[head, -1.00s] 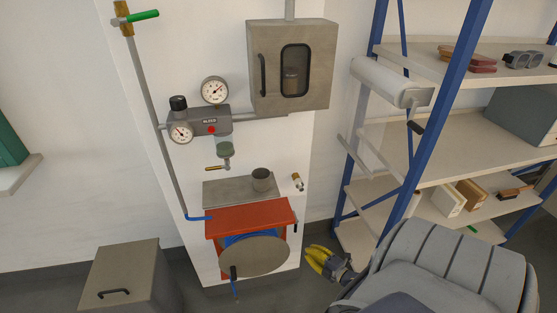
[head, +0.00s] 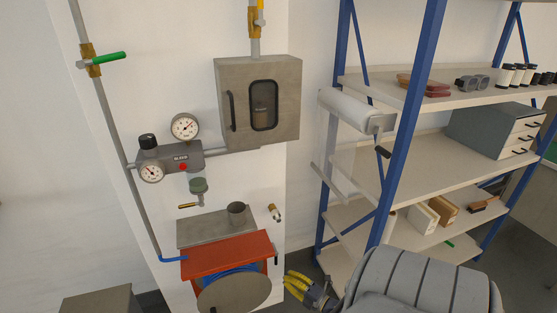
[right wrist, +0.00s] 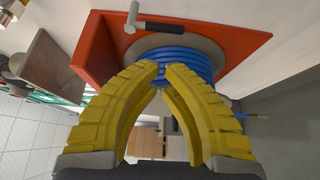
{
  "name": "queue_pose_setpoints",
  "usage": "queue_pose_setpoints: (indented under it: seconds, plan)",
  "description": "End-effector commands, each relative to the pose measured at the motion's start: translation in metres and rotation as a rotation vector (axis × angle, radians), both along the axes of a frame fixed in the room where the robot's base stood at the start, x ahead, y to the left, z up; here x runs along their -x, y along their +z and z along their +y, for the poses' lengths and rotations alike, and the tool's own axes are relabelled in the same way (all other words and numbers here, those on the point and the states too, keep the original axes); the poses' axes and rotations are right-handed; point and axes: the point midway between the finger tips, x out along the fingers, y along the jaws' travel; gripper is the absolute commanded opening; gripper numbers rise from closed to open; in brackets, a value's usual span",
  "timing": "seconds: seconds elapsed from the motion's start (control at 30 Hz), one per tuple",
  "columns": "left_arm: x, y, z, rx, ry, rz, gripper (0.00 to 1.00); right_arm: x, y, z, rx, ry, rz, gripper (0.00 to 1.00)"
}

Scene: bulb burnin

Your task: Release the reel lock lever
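The hose reel is a red housing (head: 228,255) with blue hose (head: 232,271) and a round grey disc (head: 234,293) in front, low on the wall panel. A small dark lever (head: 276,254) sits on the housing's right side. In the right wrist view, a black-gripped lever (right wrist: 165,27) stands out at the red housing (right wrist: 95,50), above the blue hose (right wrist: 170,58). My right gripper (head: 287,281) is just right of the reel, apart from the lever. Its yellow fingers (right wrist: 162,68) are empty, with a narrow gap between the tips. My left gripper is not in view.
A grey cabinet (head: 258,100), gauges (head: 184,127) and a vertical pipe (head: 118,150) are on the wall above. A metal cup (head: 237,213) stands on the plate behind the reel. Blue-framed shelving (head: 405,130) stands at the right. A grey bin (head: 100,302) is at lower left.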

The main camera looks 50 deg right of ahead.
Motion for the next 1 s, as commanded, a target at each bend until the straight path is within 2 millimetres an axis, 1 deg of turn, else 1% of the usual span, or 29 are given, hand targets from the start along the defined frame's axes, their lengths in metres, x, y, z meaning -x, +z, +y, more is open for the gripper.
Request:
queue_pose_setpoints:
  seconds: [0.3,0.5,0.77,1.0]
  plan:
    - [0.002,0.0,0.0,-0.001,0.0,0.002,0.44,-0.045,0.001,-0.002,0.001,0.001,-0.001,0.0]
    - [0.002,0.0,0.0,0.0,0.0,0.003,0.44,-0.071,0.001,-0.003,0.001,0.0,-0.001,0.0]
    - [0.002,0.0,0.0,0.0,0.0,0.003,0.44,-0.09,0.001,-0.004,0.0,0.0,-0.001,0.0]
    - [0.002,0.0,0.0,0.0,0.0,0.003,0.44,-0.095,0.0,-0.004,0.0,0.0,0.001,0.0]
